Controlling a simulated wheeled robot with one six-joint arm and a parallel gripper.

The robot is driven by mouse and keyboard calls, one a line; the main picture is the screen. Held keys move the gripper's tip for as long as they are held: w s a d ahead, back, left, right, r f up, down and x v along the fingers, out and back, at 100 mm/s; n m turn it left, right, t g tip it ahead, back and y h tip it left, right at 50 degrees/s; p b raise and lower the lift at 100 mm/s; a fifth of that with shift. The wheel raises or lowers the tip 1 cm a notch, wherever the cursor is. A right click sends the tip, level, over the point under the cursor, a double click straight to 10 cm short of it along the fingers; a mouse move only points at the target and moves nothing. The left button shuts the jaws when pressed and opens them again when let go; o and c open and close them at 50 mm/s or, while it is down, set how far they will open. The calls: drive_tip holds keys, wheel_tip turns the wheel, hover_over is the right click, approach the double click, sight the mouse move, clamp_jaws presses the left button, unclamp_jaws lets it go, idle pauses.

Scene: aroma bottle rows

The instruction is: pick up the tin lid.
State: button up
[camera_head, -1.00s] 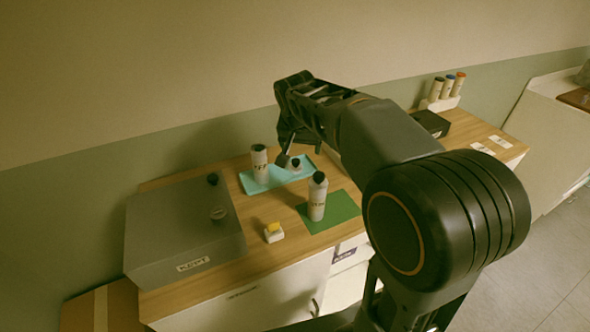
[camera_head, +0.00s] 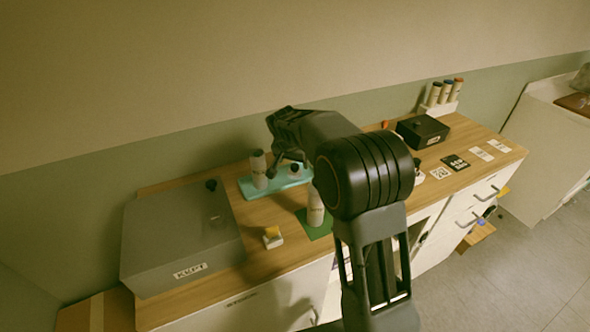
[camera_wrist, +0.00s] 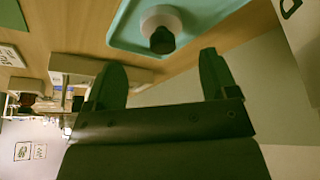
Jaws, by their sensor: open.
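The grey tin (camera_head: 150,233) labelled "KEPT" sits at the left end of the wooden counter. My gripper (camera_head: 285,160) is to the right of the tin, over the teal tray, partly hidden by my arm. In the wrist view my gripper (camera_wrist: 160,78) is open, with nothing between its fingers. A short white bottle with a dark cap (camera_wrist: 160,35) stands just beyond the fingertips; the tin is not recognisable there.
A white bottle (camera_head: 315,208) stands on a green mat (camera_head: 318,232), partly behind my arm. A small yellow-topped block (camera_head: 272,237) lies right of the tin. A black box (camera_head: 422,131) and bottle rack (camera_head: 438,108) stand farther right.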

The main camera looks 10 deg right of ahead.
sight(295, 166)
drive_tip(key=shift+p+x, duration=0.75)
drive_tip(key=shift+x, duration=1.85)
drive_tip(key=shift+w+a, duration=0.15)
drive_tip(key=shift+c, duration=0.2)
drive_tip(key=c, duration=0.9)
